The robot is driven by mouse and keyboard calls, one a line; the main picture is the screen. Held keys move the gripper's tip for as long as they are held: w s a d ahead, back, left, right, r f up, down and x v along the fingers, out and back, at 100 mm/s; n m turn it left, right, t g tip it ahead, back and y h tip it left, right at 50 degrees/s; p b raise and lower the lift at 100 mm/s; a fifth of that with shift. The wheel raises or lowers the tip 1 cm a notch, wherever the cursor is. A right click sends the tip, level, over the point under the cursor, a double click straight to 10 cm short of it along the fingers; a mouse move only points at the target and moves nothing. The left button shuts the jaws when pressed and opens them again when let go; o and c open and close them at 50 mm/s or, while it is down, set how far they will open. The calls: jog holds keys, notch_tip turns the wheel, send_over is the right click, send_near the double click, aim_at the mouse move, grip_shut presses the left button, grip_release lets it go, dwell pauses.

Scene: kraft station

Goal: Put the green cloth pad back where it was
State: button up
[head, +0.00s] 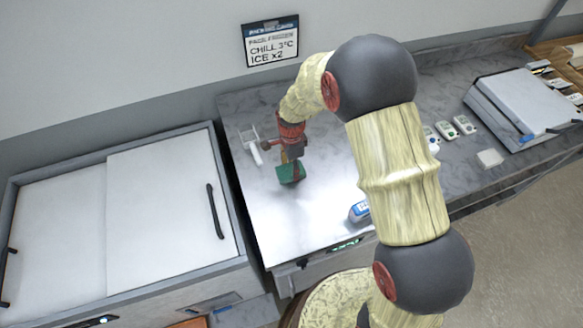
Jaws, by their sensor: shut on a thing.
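The green cloth pad (286,173) is small and dark green, over the pale metal worktop (284,218), left of the middle of the head view. My gripper (292,168) comes down on it from above and is shut on it. Part of the pad is hidden behind the fingers. I cannot tell from this one view whether the pad touches the worktop or is held just above it.
A white scoop-like tool (251,146) lies left of my gripper. A blue-and-white item (359,211) lies near the front edge. A chest with white sliding lids (165,195) stands at left. Small white packs (464,125) and a grey case (525,108) are at right.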

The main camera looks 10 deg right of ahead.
aim_at(291, 170)
jog(key=shift+f, duration=0.1)
jog(key=o, duration=1.1)
notch_tip(291, 170, up, 12)
jog(key=p, duration=0.1)
jog(key=shift+r, duration=0.2)
